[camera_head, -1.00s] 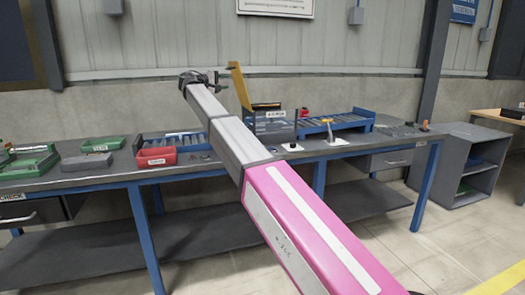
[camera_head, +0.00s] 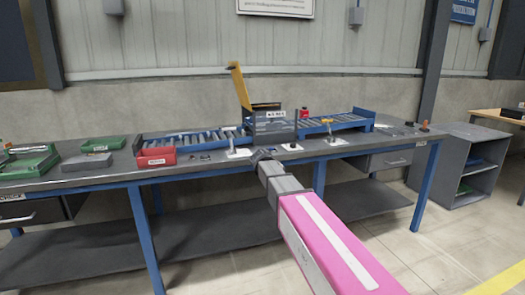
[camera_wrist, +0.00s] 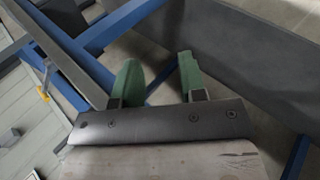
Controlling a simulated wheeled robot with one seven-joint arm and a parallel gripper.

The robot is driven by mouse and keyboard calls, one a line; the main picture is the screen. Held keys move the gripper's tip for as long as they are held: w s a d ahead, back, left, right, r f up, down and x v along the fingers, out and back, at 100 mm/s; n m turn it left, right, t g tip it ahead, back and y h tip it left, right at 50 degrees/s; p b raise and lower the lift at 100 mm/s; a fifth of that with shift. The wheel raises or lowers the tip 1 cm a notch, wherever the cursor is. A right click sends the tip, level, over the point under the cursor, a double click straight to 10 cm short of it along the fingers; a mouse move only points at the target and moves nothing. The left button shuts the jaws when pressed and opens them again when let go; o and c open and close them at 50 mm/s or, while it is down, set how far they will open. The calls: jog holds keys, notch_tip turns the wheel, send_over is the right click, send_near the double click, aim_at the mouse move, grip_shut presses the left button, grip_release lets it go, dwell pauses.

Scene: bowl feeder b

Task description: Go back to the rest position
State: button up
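My gripper (camera_wrist: 158,68) shows two green fingers in the wrist view. They stand apart with nothing between them, so it is open and empty. In the wrist view it is over the blue table frame and dark floor-level surfaces. In the head view the end of my arm, with the gripper (camera_head: 263,155), is small and partly hidden behind my own links, in front of the workbench's (camera_head: 215,168) front edge. Its fingers cannot be made out there.
On the bench stand a red bin (camera_head: 157,156), green trays (camera_head: 103,143), a grey box with a raised yellow lid (camera_head: 239,88), and blue roller conveyors (camera_head: 340,121). A lower shelf (camera_head: 365,200) runs under the bench. A grey open cabinet (camera_head: 470,165) stands right. Floor in front is clear.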

jog(key=s+d+f+m+g+y, duration=0.1)
jog(key=s+d+f+m+y, duration=0.1)
jog(key=s+f, duration=0.4)
jog(key=s+d+f+m+g+y, duration=0.2)
jog(key=s+d+f, duration=0.3)
jog(key=s, duration=0.7)
jog(key=s+d+f+m+g+y, duration=0.1)
jog(key=s+d+f+y, duration=0.2)
jog(key=s+f, duration=0.6)
jog(key=shift+s+d+f+m+g, duration=0.2)
jog(key=shift+s+d+m+g, duration=0.1)
jog(key=shift+s+m, duration=0.1)
jog(key=shift+w+a, duration=0.1)
jog(key=shift+w, duration=0.05)
